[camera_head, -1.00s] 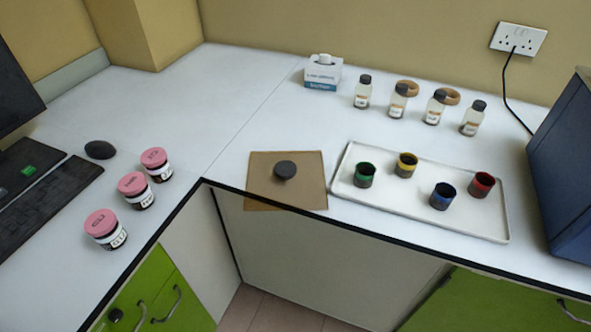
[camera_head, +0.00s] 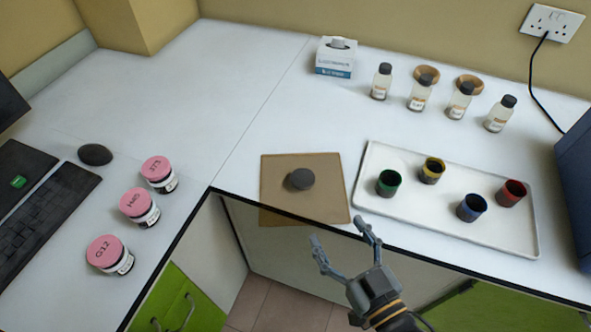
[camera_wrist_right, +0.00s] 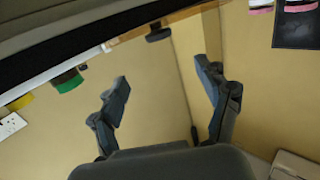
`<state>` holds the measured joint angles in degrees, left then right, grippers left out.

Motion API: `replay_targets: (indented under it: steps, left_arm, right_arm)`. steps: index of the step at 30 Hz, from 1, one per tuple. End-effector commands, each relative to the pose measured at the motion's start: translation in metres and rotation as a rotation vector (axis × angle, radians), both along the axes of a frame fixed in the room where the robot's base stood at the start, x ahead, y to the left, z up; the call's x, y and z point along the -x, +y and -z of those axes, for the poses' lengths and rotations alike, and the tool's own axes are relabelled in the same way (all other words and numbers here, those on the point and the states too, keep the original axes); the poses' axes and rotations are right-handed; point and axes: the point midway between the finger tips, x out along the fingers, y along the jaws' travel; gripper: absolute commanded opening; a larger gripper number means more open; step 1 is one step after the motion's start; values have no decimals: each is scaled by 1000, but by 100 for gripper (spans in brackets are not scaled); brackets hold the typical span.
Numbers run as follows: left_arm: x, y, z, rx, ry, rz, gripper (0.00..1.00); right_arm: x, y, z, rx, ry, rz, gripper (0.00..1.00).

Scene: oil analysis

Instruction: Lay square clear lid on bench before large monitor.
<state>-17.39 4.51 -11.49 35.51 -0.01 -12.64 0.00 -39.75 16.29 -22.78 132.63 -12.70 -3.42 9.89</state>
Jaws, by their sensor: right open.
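The square clear lid (camera_head: 330,168) is brown-tinted with a dark round knob (camera_head: 301,179). It lies flat on the bench, its front part reaching past the front edge. Its edge and knob also show in the right wrist view (camera_wrist_right: 158,33). A dark monitor (camera_head: 8,104) is cut off at the left edge of the head view, with a keyboard (camera_head: 45,215) before it. My right gripper (camera_head: 338,232) is open and empty, below and slightly right of the lid, apart from it. Its two fingers (camera_wrist_right: 166,92) stand spread in the wrist view. My left gripper is not in view.
A white tray (camera_head: 400,228) with green, yellow, blue and red cups lies right of the lid. Several capped bottles and a tissue box (camera_head: 336,57) stand behind. Three pink-lidded jars (camera_head: 139,203) stand left, near a mouse (camera_head: 95,154).

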Motion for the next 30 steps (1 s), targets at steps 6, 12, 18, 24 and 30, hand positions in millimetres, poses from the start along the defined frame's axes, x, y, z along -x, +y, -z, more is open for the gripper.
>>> replay_targets:
  steps: [6, 12, 18, 24, 30]
  left_arm:
    - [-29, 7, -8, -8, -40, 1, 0]
    - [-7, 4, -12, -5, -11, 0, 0]
    - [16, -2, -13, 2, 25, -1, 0]
    - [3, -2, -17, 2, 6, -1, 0]
    - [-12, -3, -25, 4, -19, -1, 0]
  right_arm:
    - [-25, 12, -4, -3, -8, 0, 76]
    - [-57, 29, -1, -4, -7, 0, 76]
    - [-74, 37, 2, -3, -4, 1, 76]
    - [-88, 44, 5, -3, -4, 1, 76]
    - [-113, 58, 11, -4, -5, 0, 76]
